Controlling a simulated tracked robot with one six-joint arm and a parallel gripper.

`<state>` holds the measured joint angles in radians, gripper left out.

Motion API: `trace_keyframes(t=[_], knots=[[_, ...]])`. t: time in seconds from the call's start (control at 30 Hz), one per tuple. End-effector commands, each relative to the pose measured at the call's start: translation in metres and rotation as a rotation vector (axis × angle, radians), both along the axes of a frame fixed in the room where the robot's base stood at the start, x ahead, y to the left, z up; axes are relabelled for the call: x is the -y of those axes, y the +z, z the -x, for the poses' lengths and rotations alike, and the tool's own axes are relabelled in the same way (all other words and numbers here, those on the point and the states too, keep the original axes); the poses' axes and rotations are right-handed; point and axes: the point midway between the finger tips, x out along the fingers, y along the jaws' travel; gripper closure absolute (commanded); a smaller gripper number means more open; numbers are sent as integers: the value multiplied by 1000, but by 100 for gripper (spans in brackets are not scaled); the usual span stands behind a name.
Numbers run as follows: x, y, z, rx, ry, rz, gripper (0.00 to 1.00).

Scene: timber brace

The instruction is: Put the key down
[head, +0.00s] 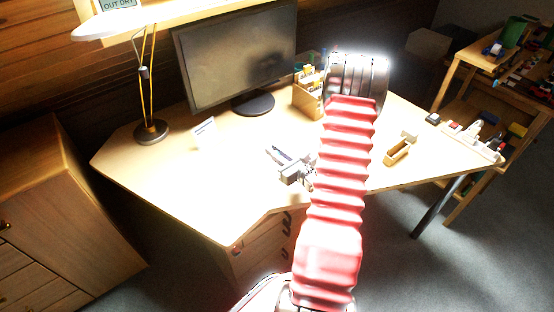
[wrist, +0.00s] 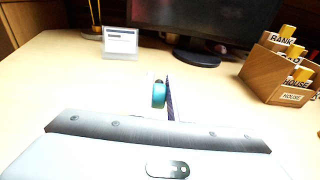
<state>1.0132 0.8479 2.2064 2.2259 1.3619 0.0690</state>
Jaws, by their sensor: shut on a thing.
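My gripper (head: 297,174) is over the middle of the desk, partly hidden behind my red arm in the head view. In the wrist view a small teal piece with a dark top, which I take as the key (wrist: 158,94), stands upright at the jaws. My gripper is shut on it. The rest of the key is hidden by the gripper body. The pale desk top (head: 180,175) lies below; I cannot tell whether the key touches it. I cannot pick the key out in the head view.
A small card stand (wrist: 120,42) and the monitor (head: 237,53) are beyond. A wooden box (wrist: 278,68) with labelled blocks stands at the right. The desk's left part is clear.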

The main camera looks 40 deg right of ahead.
Motion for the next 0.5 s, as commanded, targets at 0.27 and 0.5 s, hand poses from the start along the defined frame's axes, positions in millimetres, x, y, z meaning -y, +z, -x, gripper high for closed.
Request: trace_keyframes(t=[0.27, 0.5], knots=[[0, -24, 0, -2, 0, -2, 100], [0, -41, 0, 0, -1, 0, 100]])
